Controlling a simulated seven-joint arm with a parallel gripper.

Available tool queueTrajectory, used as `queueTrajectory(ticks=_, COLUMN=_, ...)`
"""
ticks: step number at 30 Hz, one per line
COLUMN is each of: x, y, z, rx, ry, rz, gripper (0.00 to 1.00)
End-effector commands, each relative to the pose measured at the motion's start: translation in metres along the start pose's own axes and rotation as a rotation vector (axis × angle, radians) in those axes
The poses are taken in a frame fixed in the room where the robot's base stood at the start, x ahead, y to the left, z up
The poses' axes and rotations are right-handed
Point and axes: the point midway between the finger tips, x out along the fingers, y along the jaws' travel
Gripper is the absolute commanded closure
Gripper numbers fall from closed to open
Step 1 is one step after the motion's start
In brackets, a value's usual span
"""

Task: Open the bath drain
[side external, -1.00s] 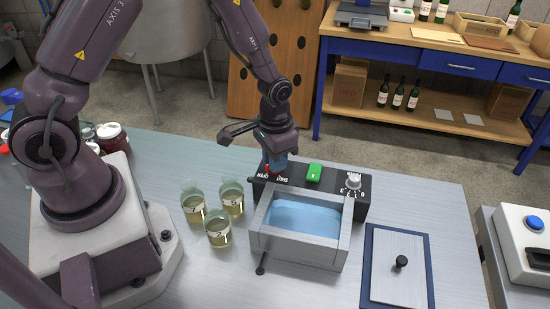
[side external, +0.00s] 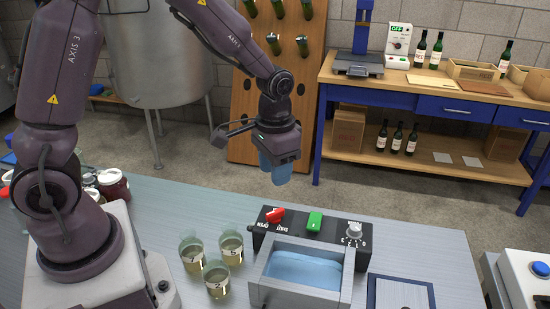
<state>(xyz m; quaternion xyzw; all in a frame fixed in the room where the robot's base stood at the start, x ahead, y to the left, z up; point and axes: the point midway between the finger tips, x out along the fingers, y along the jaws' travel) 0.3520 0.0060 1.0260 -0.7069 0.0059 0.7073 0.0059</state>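The bath (side external: 262,285) is an open grey metal tank with blue water (side external: 303,269) in it. A dark control panel (side external: 335,226) stands along its back edge. My gripper (side external: 280,176) hangs above and behind the panel, clear of the lever. Its blue fingers overlap from this side, so the gap between them is hidden. The drain outlet is not visible.
Three labelled beakers (side external: 216,280) stand left of the bath. A blue-edged plate (side external: 400,292) lies to its right, cut off by the frame. Jars (side external: 113,185) stand near my base. A wooden bench (side external: 420,90) with bottles stands behind.

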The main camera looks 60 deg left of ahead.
Motion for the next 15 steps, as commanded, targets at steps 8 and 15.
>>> queueTrajectory(ticks=8, x=-0.023, y=0.000, z=0.000, rx=0.001, ry=-0.001, rz=0.000, gripper=0.61)
queueTrajectory(ticks=15, x=-0.024, y=0.000, z=0.000, rx=0.000, ry=-0.001, rz=0.000, gripper=0.61)
